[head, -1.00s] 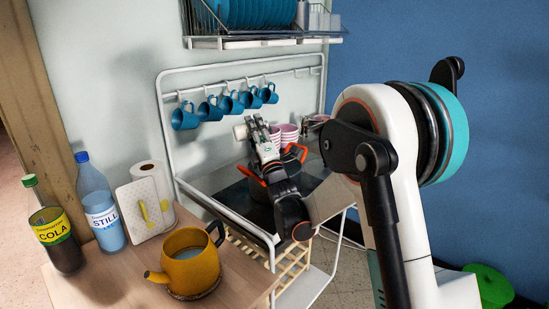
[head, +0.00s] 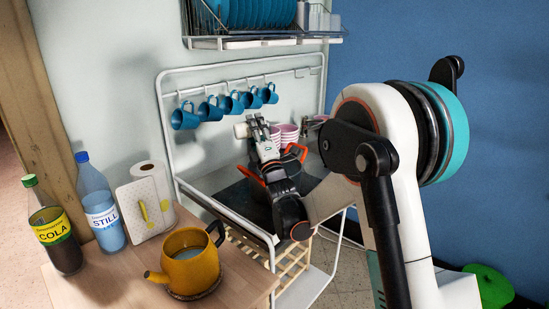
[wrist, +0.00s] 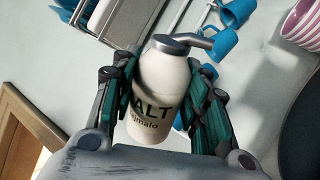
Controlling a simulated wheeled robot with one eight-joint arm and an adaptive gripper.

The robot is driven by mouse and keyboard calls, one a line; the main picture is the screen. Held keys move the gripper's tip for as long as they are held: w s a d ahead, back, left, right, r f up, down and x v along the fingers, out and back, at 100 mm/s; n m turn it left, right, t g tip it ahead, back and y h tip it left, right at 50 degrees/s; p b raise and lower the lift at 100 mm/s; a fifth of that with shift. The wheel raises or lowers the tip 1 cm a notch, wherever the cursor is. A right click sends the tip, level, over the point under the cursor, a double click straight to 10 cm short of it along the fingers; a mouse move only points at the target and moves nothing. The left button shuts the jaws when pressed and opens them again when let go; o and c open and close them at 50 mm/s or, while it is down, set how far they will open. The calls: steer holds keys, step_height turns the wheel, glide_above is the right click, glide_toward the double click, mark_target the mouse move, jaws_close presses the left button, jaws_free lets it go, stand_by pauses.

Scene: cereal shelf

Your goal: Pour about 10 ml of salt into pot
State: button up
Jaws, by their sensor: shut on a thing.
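A white salt bottle (wrist: 158,85) with "ALT" lettering and a grey metal spout is held between the fingers of my gripper (wrist: 160,97) in the wrist view. Its spout points right. In the head view the bottle (head: 241,131) lies tipped far over, with its white end left of my gripper (head: 262,132), above the stove area. A dark pot with orange handles (head: 250,176) stands on the stand, behind and below my gripper. My arm hides much of the pot. A dark round edge, probably the pot (wrist: 301,135), shows at the right of the wrist view.
Pink-striped cups (head: 287,133) stand close behind the pot. Blue mugs (head: 232,103) hang on a rail (head: 292,73) above. A yellow kettle (head: 188,262), cola bottle (head: 55,232), water bottle (head: 102,210) and paper roll (head: 150,176) stand on the wooden counter (head: 110,285) at left.

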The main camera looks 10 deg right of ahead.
steer(key=shift+d+r+m+h, duration=0.15)
steer(key=shift+m+h, duration=0.25)
steer(key=shift+m, duration=0.2)
stand_by(0.5)
steer(key=shift+d+f+m+h+b, duration=0.1)
steer(key=shift+f+m+h+b, duration=0.15)
steer(key=shift+m+h, duration=0.35)
steer(key=shift+d+f+m+h+b, duration=0.15)
steer(key=shift+m+h, duration=0.25)
steer(key=shift+m, duration=0.4)
steer(key=shift+m, duration=0.3)
steer(key=n, duration=0.1)
steer(key=n+y, duration=0.1)
steer(key=r+n+y+p, duration=0.1)
steer(key=n, duration=0.1)
steer(key=shift+a, duration=0.25)
steer(key=shift+a+f+n+y, duration=0.25)
steer(key=shift+f+n+y, duration=0.15)
steer(key=shift+n+y, duration=0.3)
steer(key=shift+a+n, duration=0.1)
steer(key=shift+n, duration=0.4)
